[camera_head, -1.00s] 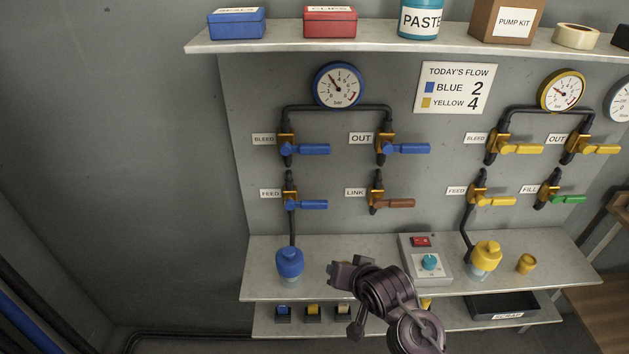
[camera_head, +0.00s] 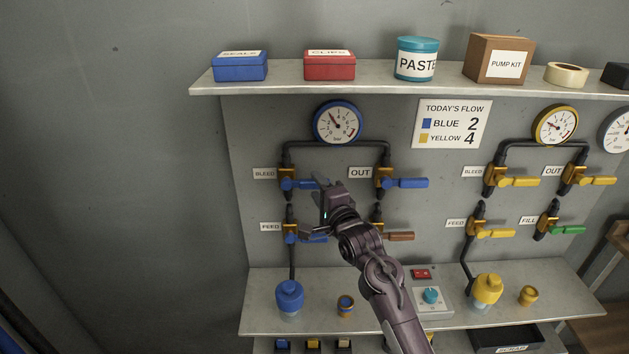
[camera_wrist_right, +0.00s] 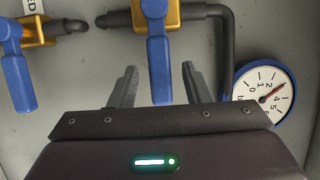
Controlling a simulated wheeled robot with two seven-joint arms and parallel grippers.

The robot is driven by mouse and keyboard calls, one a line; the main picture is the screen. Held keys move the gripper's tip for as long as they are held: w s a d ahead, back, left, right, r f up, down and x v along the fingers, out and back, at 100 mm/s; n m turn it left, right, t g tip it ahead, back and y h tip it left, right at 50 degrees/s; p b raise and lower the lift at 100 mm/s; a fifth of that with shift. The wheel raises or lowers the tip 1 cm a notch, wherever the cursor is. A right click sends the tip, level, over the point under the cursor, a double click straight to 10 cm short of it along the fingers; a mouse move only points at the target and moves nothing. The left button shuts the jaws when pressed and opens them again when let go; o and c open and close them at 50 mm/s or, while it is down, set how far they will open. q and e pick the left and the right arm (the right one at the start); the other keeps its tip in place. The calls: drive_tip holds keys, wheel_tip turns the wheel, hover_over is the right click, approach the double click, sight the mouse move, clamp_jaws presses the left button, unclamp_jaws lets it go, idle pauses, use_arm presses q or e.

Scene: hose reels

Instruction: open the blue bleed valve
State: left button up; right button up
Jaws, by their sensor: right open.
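The blue bleed valve has an orange body (camera_head: 287,179) beside the BLEED label, and its blue handle (camera_head: 300,184) points right, across the vertical pipe. My right gripper (camera_head: 316,205) is open in front of the board by the end of this handle. In the right wrist view the bleed handle (camera_wrist_right: 158,65) lies between the two spread fingers of my right gripper (camera_wrist_right: 160,88), with a gap on both sides. My left gripper is not in view.
The blue feed handle (camera_wrist_right: 18,82) is close beside the gripper, partly covered in the head view. The blue out valve handle (camera_head: 408,183) and brown link handle (camera_head: 401,236) are to the right. The blue gauge (camera_head: 337,122) is above. A blue-topped jar (camera_head: 289,296) stands on the bench below.

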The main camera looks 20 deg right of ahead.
drive_tip(key=shift+w+a, duration=0.15)
drive_tip(key=shift+w, duration=1.1)
drive_tip(key=shift+c, duration=0.4)
clamp_jaws()
